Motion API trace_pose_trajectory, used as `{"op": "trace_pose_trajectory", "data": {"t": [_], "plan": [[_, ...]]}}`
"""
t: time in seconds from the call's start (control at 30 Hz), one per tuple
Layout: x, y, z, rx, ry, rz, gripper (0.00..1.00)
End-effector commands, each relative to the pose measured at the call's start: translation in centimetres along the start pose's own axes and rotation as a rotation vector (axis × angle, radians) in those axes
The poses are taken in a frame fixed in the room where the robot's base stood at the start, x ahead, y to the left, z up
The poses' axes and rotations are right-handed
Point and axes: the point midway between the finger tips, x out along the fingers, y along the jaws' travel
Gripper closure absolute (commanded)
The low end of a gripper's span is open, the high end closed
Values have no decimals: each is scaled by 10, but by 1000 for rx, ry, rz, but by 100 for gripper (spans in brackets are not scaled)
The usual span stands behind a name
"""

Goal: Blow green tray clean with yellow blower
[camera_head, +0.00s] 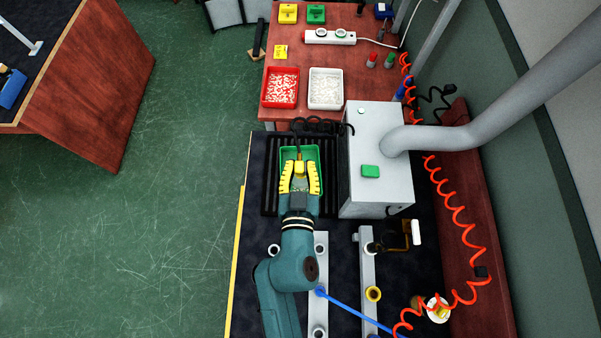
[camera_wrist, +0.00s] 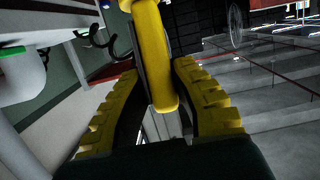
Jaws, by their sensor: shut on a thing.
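The green tray (camera_head: 315,153) lies on the dark roller section beside the grey machine box in the head view. My gripper (camera_head: 299,168) is above the tray and covers much of it. In the wrist view, the yellow blower (camera_wrist: 156,50) stands between the two yellow ribbed fingers of my gripper (camera_wrist: 157,78), which are shut on it. In the head view the blower is mostly hidden among the fingers, with a thin dark part (camera_head: 298,147) reaching past the fingertips over the tray's far end. I cannot tell what lies in the tray.
The grey machine box (camera_head: 375,150) with its thick pipe (camera_head: 480,105) stands close on the right. A red tray (camera_head: 280,88) and a white tray (camera_head: 326,89) of small pieces sit on the wooden table behind. Red coiled hoses (camera_head: 455,205) run along the right side.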

Motion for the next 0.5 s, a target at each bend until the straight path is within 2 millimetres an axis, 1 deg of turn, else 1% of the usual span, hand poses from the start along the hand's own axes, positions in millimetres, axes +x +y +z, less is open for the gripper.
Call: {"op": "trace_pose_trajectory", "data": {"t": [0.17,0.5], "plan": [[-1,0,-1,0,2,0,100],[-18,1,4,0,2,0,100]]}}
